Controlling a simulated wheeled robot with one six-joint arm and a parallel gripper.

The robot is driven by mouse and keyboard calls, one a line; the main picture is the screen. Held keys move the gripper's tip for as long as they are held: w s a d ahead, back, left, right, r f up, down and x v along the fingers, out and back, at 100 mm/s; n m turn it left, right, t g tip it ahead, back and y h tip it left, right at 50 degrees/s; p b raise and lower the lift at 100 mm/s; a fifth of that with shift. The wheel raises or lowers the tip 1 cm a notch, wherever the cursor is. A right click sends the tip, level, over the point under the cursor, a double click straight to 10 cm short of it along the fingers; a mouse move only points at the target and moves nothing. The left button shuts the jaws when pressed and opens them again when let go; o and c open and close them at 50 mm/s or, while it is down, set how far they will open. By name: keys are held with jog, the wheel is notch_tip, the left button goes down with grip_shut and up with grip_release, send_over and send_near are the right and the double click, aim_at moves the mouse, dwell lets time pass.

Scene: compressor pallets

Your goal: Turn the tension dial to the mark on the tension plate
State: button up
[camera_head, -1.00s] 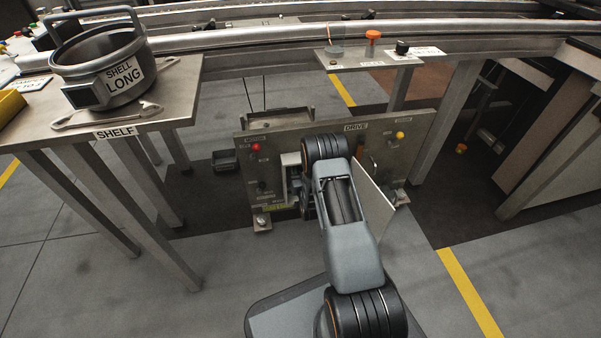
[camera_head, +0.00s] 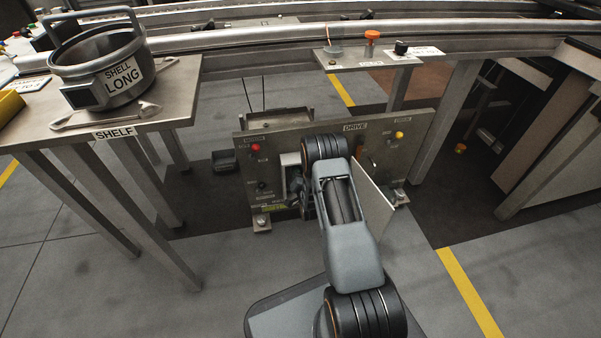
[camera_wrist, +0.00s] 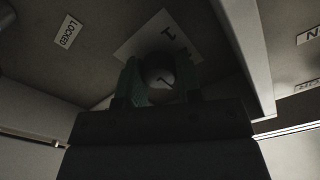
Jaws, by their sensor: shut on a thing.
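The picture is dark, and I cannot tell whether the dial's line meets a mark. In the head view my arm hides the dial and most of my gripper in front of the drive panel (camera_head: 320,137).
A "LOCKED" label (camera_wrist: 67,31) sits left of the plate. A pale wall (camera_wrist: 240,50) rises close on the right. In the head view, a shelf (camera_head: 180,90) with a "SHELL LONG" pot (camera_head: 120,78) stands left. A red button (camera_head: 255,147) and yellow button (camera_head: 399,135) are on the panel.

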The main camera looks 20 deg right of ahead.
jog(key=o, duration=0.9)
jog(key=shift+o, duration=0.2)
jog(key=shift+s, duration=0.15)
jog(key=s+a+p, duration=0.2)
jog(key=s+p, duration=0.2)
jog(key=s, duration=0.9)
jog(key=shift+s+a+p, duration=0.2)
jog(key=shift+a+p, duration=0.1)
jog(key=shift+a, duration=0.1)
